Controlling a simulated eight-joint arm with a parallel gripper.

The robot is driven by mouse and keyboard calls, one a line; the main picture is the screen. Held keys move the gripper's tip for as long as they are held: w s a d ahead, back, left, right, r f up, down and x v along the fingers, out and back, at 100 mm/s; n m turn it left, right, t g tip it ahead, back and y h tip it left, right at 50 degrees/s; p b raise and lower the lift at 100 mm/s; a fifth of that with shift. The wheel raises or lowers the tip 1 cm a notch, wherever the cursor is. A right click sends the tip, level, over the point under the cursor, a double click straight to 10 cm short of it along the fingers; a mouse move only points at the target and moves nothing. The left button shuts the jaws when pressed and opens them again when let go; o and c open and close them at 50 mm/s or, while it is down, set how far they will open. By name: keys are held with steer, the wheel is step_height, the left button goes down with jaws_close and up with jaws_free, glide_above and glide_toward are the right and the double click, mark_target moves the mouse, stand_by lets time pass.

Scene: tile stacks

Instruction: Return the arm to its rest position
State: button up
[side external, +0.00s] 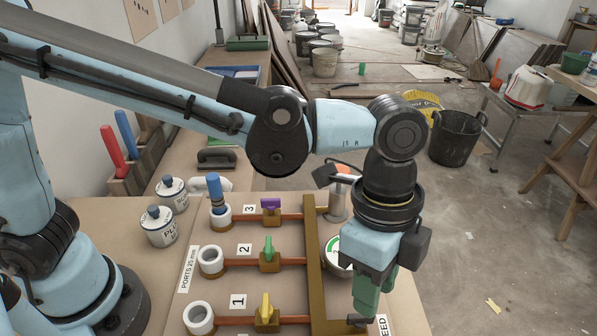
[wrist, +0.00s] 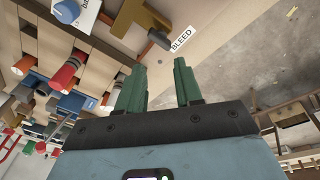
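My gripper (side external: 375,298) hangs from my bent arm at the right end of the pipe board, with its green fingers pointing down near the BLEED label (side external: 383,328). In the wrist view my gripper (wrist: 159,66) shows two green fingers standing apart with nothing between them. The dark end of the brown manifold pipe (wrist: 160,38) lies beyond the fingertips, close to the label. I cannot tell how far above it the fingers are. The rest position itself is not marked in either view.
The board carries three white ports (side external: 211,261) and purple, green and yellow valve handles (side external: 265,306). A blue plug (side external: 214,188) stands in the port of row 3. Two white cans (side external: 159,228) stand at the left. Open floor lies right of the bench.

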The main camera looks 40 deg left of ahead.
steer(key=shift+a+f+m+g+h, duration=0.1)
steer(key=shift+f+m+g+h, duration=0.35)
steer(key=shift+f+m, duration=1.05)
steer(key=shift+f, duration=0.15)
